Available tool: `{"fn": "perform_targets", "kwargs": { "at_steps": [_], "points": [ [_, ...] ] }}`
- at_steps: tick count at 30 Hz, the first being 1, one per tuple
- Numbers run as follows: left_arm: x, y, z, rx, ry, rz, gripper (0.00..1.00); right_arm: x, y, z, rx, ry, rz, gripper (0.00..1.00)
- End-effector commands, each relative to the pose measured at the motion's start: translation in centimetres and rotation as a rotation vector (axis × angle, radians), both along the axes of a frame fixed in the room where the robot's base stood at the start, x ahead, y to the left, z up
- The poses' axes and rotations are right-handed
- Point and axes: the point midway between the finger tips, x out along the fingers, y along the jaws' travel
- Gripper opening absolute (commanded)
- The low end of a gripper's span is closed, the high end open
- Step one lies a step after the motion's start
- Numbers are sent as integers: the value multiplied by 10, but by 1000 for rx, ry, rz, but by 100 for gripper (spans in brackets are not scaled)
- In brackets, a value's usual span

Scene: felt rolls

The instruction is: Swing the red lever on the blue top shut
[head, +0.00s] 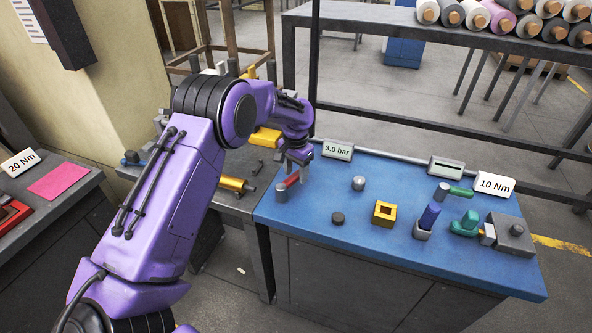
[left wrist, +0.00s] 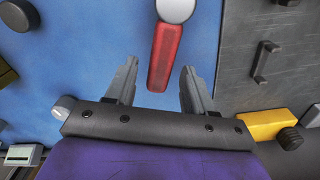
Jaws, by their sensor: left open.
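The red lever (head: 291,181) is near the left edge of the blue top (head: 330,215), with its grey round pivot (head: 281,193) at the near end. My left gripper (head: 299,172) is over the lever's far end, pointing down, and partly covers it. In the left wrist view the red bar (left wrist: 165,55) runs down from its pale pivot (left wrist: 175,9), its free end between the open fingers of my left gripper (left wrist: 159,70). I see gaps on both sides and no contact; its depth relative to the fingertips is unclear. My right gripper is out of view.
Signs stand along the back. A dark bench with a yellow cylinder (head: 236,184) adjoins left.

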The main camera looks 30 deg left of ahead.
Motion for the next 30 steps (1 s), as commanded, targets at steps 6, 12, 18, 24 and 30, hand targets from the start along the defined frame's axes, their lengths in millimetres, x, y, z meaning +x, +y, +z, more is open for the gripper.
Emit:
{"fn": "perform_targets", "kwargs": {
  "at_steps": [6,12,18,24,30],
  "points": [
    [0,0,0,0,0,0,4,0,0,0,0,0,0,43],
    [0,0,0,-1,-1,-2,0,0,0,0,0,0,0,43],
    [0,-4,2,-2,-1,-40,0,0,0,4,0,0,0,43],
    [-1,-13,3,-3,-2,-153,0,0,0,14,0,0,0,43],
    [1,-34,3,-2,-2,-345,0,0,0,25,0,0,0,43]
  ]
}}
